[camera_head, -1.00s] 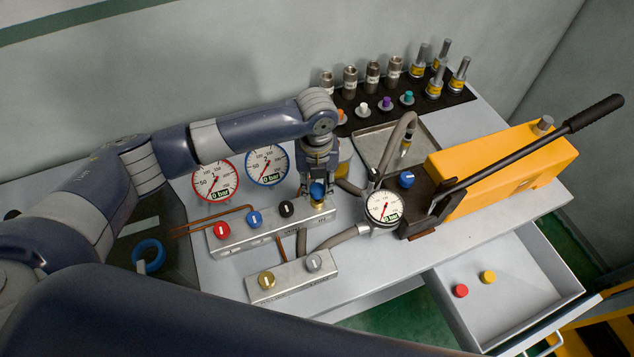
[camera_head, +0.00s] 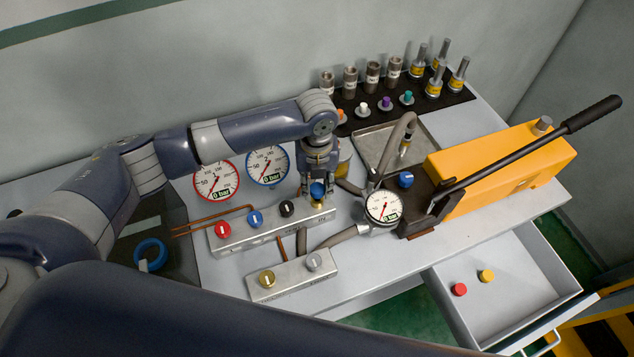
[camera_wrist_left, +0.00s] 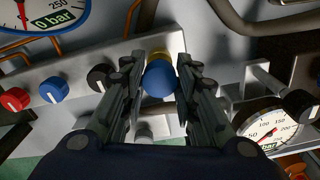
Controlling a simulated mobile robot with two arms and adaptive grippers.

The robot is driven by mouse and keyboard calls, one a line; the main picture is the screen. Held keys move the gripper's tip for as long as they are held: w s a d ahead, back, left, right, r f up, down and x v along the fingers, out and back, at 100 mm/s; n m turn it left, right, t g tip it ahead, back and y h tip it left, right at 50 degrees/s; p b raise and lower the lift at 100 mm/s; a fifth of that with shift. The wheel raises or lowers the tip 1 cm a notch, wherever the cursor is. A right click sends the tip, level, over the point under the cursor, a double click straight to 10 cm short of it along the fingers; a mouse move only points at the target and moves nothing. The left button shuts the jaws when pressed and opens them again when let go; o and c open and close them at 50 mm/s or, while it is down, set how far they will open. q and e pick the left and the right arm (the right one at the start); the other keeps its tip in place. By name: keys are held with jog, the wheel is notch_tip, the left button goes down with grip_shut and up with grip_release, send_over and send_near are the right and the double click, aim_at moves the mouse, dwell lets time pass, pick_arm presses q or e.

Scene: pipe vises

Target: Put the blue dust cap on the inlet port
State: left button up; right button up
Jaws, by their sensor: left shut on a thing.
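The blue dust cap (camera_head: 317,189) is between the fingers of my left gripper (camera_head: 316,186), which is shut on it. In the left wrist view the cap (camera_wrist_left: 160,79) shows as a round blue ball shape between the fingertips (camera_wrist_left: 160,82). The brass inlet port (camera_head: 318,203) stands at the right end of the upper grey manifold block (camera_head: 262,226). A bit of brass (camera_wrist_left: 158,56) shows just behind the cap. The cap is over or against the port; I cannot tell how far it is seated. My right gripper is not in view.
Red (camera_head: 222,229), blue (camera_head: 255,219) and black (camera_head: 287,208) knobs stand left along the block. A dial gauge (camera_head: 383,205) and hose sit to the right. A yellow pump (camera_head: 505,165) and an open drawer (camera_head: 515,290) holding red and yellow caps are further right.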

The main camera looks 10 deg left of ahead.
aim_at(317, 187)
pick_arm(q)
jog(key=shift+p, duration=0.3)
dwell(0.4)
jog(key=shift+f+b, duration=0.8)
jog(key=shift+f, duration=0.55)
jog(key=o, duration=1)
notch_tip(317, 187, up, 12)
jog(key=shift+s+f, duration=0.1)
dwell(0.4)
